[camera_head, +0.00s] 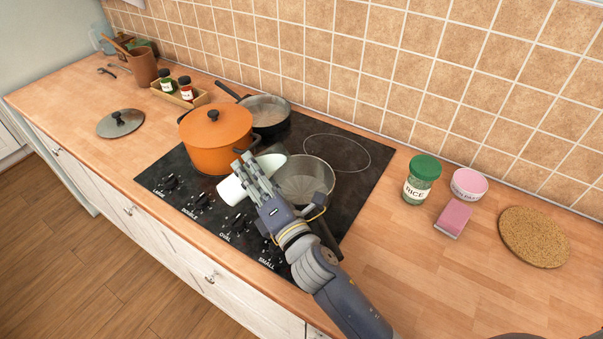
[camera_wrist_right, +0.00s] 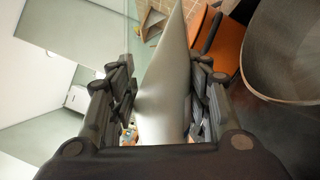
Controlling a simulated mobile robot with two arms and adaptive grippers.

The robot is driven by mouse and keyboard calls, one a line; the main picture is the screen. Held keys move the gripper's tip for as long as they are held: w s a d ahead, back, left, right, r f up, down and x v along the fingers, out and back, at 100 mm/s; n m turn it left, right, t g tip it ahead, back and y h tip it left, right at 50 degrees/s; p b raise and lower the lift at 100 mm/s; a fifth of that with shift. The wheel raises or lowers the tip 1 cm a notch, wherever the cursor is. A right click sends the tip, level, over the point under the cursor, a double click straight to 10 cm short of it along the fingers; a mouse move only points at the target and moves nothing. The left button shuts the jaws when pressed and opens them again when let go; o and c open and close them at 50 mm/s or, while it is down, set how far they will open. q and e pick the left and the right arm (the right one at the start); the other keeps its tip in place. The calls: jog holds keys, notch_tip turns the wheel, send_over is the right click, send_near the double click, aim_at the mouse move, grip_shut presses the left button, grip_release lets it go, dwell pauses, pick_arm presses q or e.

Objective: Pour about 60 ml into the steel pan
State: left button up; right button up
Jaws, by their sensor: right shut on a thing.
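My right gripper (camera_head: 254,172) is shut on a white vessel (camera_head: 233,191), probably a jug. It holds the vessel tilted on its side above the hob, between the orange pot and the steel pan. The steel pan (camera_head: 312,177) is an open grey pan on the front right part of the hob; my wrist hides part of its near side. In the right wrist view the pale vessel (camera_wrist_right: 165,85) lies between both fingers, with the pan wall (camera_wrist_right: 275,65) close at the right. I cannot see any liquid stream. My left gripper is not in view.
An orange lidded pot (camera_head: 214,128) stands left of the gripper. A dark-handled pan (camera_head: 268,112) stands behind it. A loose lid (camera_head: 120,123) lies left.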

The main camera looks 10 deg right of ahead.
jog(key=shift+f+m+b, duration=0.3)
jog(key=shift+f+b, duration=0.05)
jog(key=shift+a+f+m+b, duration=0.1)
jog(key=shift+f+m+b, duration=0.4)
jog(key=shift+b, duration=0.25)
jog(key=shift+r+p, duration=0.4)
jog(key=shift+w+d+r+m+h+p, duration=0.15)
jog(key=shift+d+r+m+p, duration=0.2)
jog(key=shift+r+m+p, duration=0.2)
jog(key=shift+w+d+r+m+h+p, duration=0.15)
jog(key=shift+d+r+m+p, duration=0.2)
jog(key=shift+r+m+p, duration=0.25)
jog(key=shift+s+f, duration=0.1)
jog(key=shift+d+m+b, duration=0.1)
jog(key=shift+m+b, duration=0.2)
jog(key=shift+m, duration=0.35)
dwell(0.8)
